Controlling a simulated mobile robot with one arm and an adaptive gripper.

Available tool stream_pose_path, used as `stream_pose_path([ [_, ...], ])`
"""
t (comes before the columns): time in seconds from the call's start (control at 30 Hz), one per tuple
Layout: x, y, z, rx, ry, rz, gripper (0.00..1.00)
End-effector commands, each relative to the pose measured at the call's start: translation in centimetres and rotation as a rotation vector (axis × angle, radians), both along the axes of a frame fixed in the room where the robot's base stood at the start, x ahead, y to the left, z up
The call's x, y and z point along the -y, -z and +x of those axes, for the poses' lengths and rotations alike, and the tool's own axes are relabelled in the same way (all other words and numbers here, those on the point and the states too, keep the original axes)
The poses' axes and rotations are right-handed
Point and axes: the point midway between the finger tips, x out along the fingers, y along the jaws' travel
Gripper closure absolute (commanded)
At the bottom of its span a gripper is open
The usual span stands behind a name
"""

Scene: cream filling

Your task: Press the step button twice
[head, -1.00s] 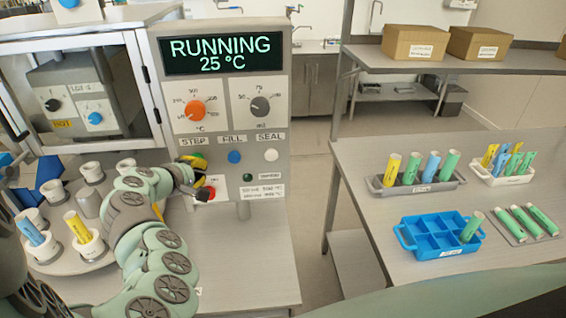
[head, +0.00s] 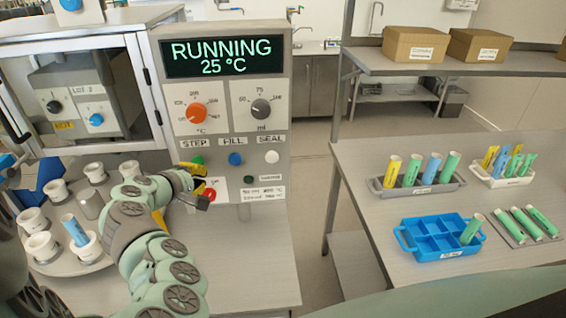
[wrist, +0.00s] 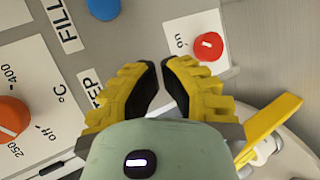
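The green step button (head: 197,160) shows under the STEP label (head: 193,142) on the control panel, partly covered by my gripper. My gripper (head: 205,190) has yellow fingers and is just below and in front of the button. In the wrist view my gripper (wrist: 160,70) has its two fingertips close together with nothing between them. The STEP label (wrist: 90,87) is partly behind the left finger there, and the step button is hidden. The display (head: 222,55) reads RUNNING, 25 °C.
A blue fill button (head: 235,158) and a white seal button (head: 272,157) are to the right. A red switch (wrist: 208,47) is close to the right finger. A carousel (head: 88,264) with white holders and a blue tube (head: 75,230) is at left.

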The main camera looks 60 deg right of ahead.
Motion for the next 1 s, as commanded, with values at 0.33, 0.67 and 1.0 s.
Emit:
stream_pose_path([
  [0.33,-0.7,0.0,-0.9,-0.002,0.002,-0.002,1.00],
  [0.67,-3.1,0.0,-2.9,-0.001,0.000,-0.001,1.00],
  [1.0,-3.7,0.0,-3.4,0.000,0.005,0.000,1.00],
])
